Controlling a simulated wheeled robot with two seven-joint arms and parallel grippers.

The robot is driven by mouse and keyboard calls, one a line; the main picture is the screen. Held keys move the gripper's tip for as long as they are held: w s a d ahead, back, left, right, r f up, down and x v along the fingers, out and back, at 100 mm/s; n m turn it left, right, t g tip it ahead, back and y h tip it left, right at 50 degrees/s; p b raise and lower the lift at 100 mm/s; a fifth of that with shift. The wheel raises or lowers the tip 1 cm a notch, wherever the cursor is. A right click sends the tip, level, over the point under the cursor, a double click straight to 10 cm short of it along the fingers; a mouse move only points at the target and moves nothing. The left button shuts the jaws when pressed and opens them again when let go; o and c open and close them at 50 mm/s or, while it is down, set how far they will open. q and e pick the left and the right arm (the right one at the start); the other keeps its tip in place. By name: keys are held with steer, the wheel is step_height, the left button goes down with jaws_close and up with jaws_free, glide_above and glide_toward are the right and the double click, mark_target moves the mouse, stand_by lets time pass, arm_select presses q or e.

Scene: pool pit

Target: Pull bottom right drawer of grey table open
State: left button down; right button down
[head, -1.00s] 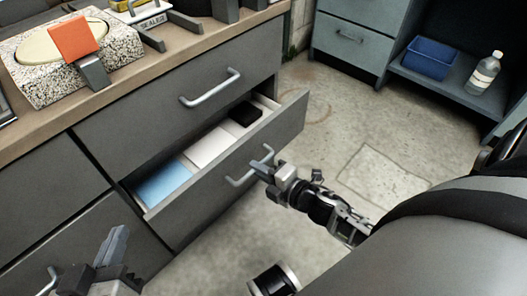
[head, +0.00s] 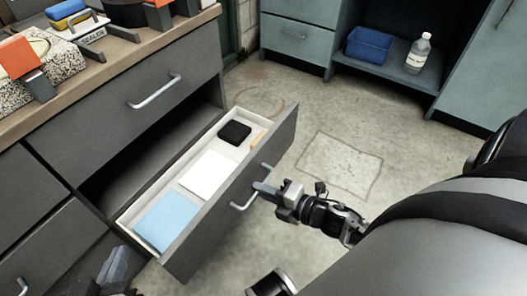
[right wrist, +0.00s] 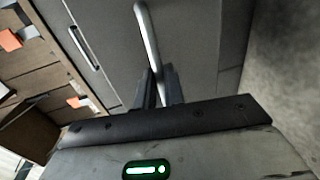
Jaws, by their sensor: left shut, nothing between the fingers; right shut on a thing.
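The grey table's bottom right drawer (head: 245,190) stands well out from the table (head: 60,135) in the head view. Its inside shows a blue sheet, a white sheet and a small black item. My right gripper (head: 262,189) is shut on the drawer's metal handle (head: 241,206). In the right wrist view the handle (right wrist: 147,35) runs down between the fingers (right wrist: 160,88). My left gripper (head: 117,268) is at the lower left of the head view, shut and empty, apart from the drawers.
The upper right drawer with its handle (head: 155,92) is closed. Tools and a stone block (head: 45,75) lie on the tabletop. A blue-grey cabinet with a blue bin (head: 368,45) and a bottle (head: 418,53) stands at the back. The concrete floor (head: 340,165) beside the drawer is clear.

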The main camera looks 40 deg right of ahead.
arm_select(q)
steer(key=shift+f, duration=0.15)
arm_select(e)
steer(key=c, duration=1.5)
jaws_free()
arm_select(q)
steer(key=shift+s, duration=0.15)
